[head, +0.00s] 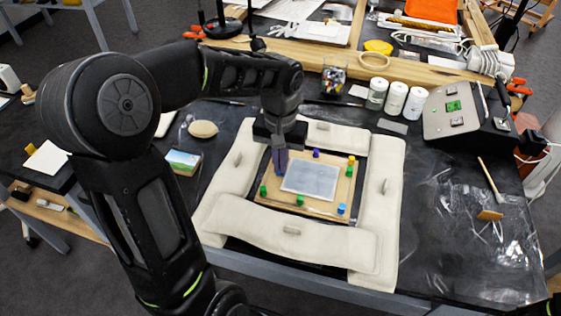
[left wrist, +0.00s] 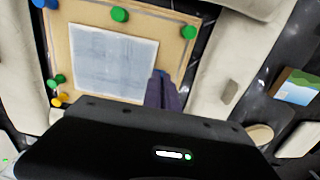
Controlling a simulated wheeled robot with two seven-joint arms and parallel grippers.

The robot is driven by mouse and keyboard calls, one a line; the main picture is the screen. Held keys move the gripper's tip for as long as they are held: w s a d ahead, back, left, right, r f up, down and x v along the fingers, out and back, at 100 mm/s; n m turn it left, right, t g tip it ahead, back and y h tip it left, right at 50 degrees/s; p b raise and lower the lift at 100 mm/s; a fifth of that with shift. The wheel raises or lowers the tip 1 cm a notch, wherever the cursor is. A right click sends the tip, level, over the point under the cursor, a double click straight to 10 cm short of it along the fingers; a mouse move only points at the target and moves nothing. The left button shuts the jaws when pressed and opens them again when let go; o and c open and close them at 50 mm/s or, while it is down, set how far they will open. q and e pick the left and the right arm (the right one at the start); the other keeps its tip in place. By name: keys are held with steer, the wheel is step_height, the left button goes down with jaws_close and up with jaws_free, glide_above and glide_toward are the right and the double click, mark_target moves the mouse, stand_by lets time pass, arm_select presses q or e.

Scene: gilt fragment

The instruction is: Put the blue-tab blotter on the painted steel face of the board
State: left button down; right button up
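A tan board (head: 322,207) lies on the table, with several coloured pegs around its edge. A pale grey-blue sheet (head: 310,180) lies over its middle; I cannot tell whether this is the blotter. My left gripper (head: 281,172) points down at the sheet's left edge. In the left wrist view its purple fingers (left wrist: 163,92) look close together, beside a small blue piece (left wrist: 162,75) at the sheet's edge. Whether they grip it is hidden. A sloped grey panel (head: 437,123), bearing a green piece and small dark pieces, stands at the right; it may be the steel face. My right gripper is not in view.
Cream padded bags (head: 379,215) frame the tan board on all sides. White jars (head: 396,99) stand behind, beside a cup of coloured bits (head: 333,80). A small brush (head: 490,214) lies on clear plastic at the right. A picture card (head: 183,162) lies at the left.

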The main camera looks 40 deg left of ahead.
arm_select(q)
steer(key=c, duration=2.1)
jaws_free()
steer(key=shift+c, duration=0.2)
steer(key=o, duration=0.6)
steer(key=shift+c, duration=0.2)
steer(key=shift+r, duration=3.9)
